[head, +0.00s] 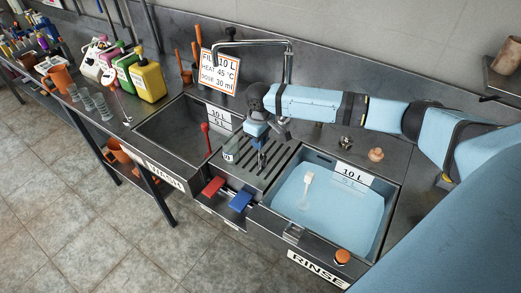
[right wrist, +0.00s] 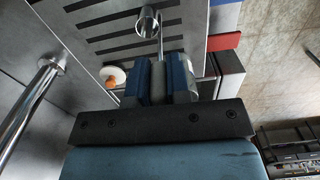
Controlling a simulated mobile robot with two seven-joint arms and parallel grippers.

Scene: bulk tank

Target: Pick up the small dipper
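The small dipper shows in the right wrist view as a small round metal cup (right wrist: 147,19) with a thin upright handle. It is over the slotted drain board (right wrist: 98,14). My right gripper (right wrist: 160,62) has its fingertips on either side of the handle's line. The gap between the fingers is narrow, and I cannot tell whether they touch the handle. In the head view my right gripper (head: 260,146) points down over the drain board between the two sinks, and it mostly hides the dipper. My left gripper is not in view.
A water-filled sink (head: 335,212) is right of the drain board, and a dark sink (head: 165,130) is left. The tap (head: 289,62) rises behind. Red (head: 213,186) and blue (head: 241,200) blocks sit at the front edge. Bottles (head: 148,80) stand at the left.

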